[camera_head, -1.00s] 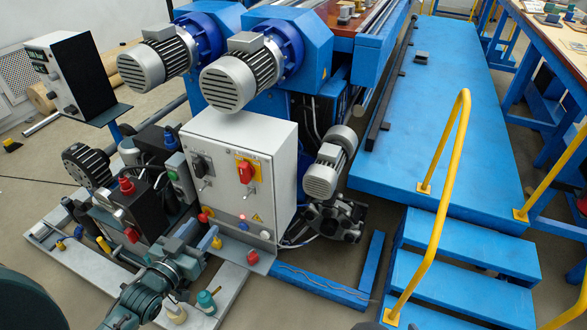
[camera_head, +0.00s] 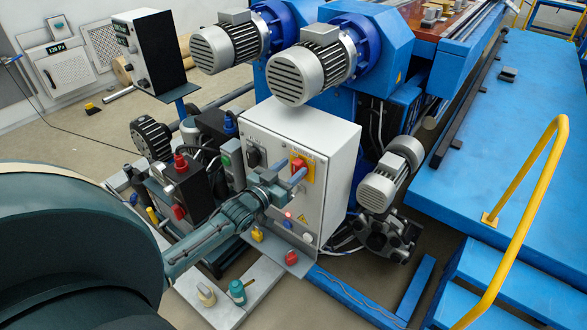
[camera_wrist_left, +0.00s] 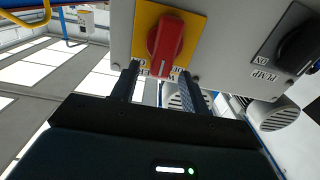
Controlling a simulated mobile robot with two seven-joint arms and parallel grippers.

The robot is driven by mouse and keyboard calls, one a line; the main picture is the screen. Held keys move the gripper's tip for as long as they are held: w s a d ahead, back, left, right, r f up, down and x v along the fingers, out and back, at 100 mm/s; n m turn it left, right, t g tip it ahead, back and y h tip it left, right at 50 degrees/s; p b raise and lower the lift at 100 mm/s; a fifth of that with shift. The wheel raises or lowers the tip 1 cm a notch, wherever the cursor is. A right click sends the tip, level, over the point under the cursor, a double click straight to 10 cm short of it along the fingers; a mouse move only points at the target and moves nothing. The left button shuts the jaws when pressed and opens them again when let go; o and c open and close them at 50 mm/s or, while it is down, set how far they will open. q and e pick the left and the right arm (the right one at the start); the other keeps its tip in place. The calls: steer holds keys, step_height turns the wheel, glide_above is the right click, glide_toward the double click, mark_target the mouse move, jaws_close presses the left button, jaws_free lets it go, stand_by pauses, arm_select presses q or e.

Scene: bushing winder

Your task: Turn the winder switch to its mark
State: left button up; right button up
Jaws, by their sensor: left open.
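The red winder switch (camera_head: 296,165) sits on a yellow plate on the front of a light grey control cabinet (camera_head: 318,141). In the left wrist view the red knob (camera_wrist_left: 166,46) fills the top centre, its grip standing roughly upright with a slight tilt. Printed labels below it are partly covered by my fingers. My left gripper (camera_head: 290,169) is open just in front of the switch. In the wrist view its two fingers (camera_wrist_left: 160,70) stand on either side of the knob's lower end. I cannot tell if they touch it. My right gripper is not in view.
A black knob labelled PUMP (camera_wrist_left: 298,48) is beside the red switch. A grey motor (camera_head: 390,176) stands to the cabinet's right. A yellow handrail (camera_head: 535,190) borders the blue steps.

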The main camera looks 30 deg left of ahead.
arm_select(q)
steer(key=shift+w+d, duration=0.1)
steer(key=shift+w, duration=0.75)
steer(key=shift+c, duration=0.2)
steer(key=c, duration=0.9)
steer(key=shift+c, duration=0.2)
